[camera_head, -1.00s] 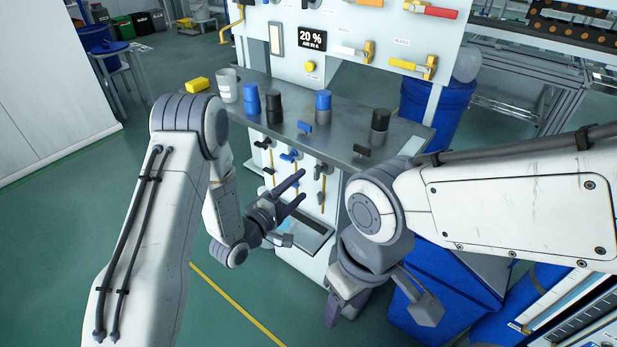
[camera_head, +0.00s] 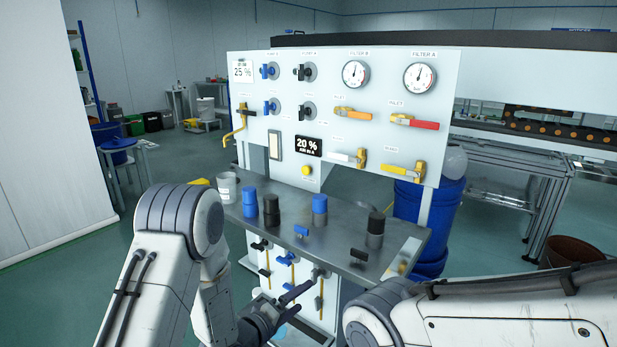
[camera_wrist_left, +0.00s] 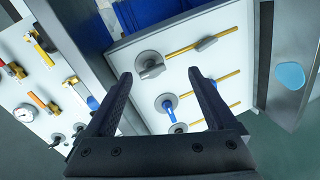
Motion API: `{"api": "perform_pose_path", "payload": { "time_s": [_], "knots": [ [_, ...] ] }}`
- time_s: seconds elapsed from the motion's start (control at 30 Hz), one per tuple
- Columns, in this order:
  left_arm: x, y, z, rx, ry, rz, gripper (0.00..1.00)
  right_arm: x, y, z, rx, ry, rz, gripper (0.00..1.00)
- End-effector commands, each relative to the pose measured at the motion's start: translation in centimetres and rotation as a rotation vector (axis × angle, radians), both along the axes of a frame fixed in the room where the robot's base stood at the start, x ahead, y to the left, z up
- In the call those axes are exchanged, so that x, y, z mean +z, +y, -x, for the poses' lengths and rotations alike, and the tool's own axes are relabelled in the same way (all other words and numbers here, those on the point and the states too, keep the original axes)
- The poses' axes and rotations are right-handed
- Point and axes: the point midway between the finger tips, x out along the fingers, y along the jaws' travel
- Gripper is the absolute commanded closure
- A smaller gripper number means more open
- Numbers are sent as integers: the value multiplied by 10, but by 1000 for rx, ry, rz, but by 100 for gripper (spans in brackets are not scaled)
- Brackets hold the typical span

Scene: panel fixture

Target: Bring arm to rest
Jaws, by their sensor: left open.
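My left arm comes in from the left in the head view and bends down in front of the panel fixture. My left gripper (camera_head: 297,298) is open and empty, in front of the lower panel with its small valves. In the left wrist view its two dark fingers (camera_wrist_left: 160,88) are spread apart, with a lower-panel valve with a blue handle (camera_wrist_left: 168,108) showing between them. I cannot tell how far it is from the valves. My right arm (camera_head: 500,312) lies across the lower right of the head view; its gripper is out of the picture.
The upright panel (camera_head: 345,90) carries gauges, knobs and red, orange and yellow valve handles. A blue barrel (camera_head: 428,205) stands at right.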

Motion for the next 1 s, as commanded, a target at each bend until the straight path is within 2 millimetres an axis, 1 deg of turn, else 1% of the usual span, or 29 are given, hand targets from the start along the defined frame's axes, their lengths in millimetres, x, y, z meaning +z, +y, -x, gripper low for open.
{"api": "perform_pose_path", "payload": {
  "time_s": [0.03, 0.1, 0.17, 0.27, 0.37, 0.47, 0.5, 0.57, 0.6, 0.8, 0.87, 0.9, 0.97, 1.0],
  "knots": [
    [9, -10, 1, -26, -7, -117, 10, 0, 0, 0, 0, 0, 0, 50],
    [13, -17, 6, -56, 4, -292, 10, 0, 0, 0, 0, 0, 0, 50],
    [16, -21, 15, -86, 21, -431, 10, 0, 0, 0, 0, 0, 0, 50],
    [25, -23, 36, -150, 55, -644, 10, 0, 0, 0, 0, 0, 0, 50],
    [35, -23, 66, -237, 99, -830, 10, 0, 0, 0, 0, 0, 0, 50],
    [47, -20, 106, -350, 155, -987, 10, 0, 0, 0, 0, 0, 0, 50],
    [52, -19, 124, -404, 177, -1040, 10, 0, 0, 0, 0, 0, 0, 50],
    [58, -15, 152, -489, 210, -1110, 10, 0, 0, 0, 0, 0, 0, 50],
    [63, -13, 170, -544, 230, -1150, 10, 0, 0, 0, 0, 0, 0, 50],
    [81, 0, 254, -827, 300, -1262, 10, 0, 0, 0, 0, 0, 0, 50],
    [86, 4, 277, -910, 313, -1279, 10, 0, 0, 0, 0, 0, 0, 50],
    [90, 6, 291, -965, 320, -1288, 10, 0, 0, 0, 0, 0, 0, 50],
    [95, 11, 313, -1048, 326, -1297, 10, 0, 0, 0, 0, 0, 0, 50],
    [99, 16, 328, -1104, 330, -1301, 10, 0, 0, 0, 0, 0, 0, 50]
  ]
}}
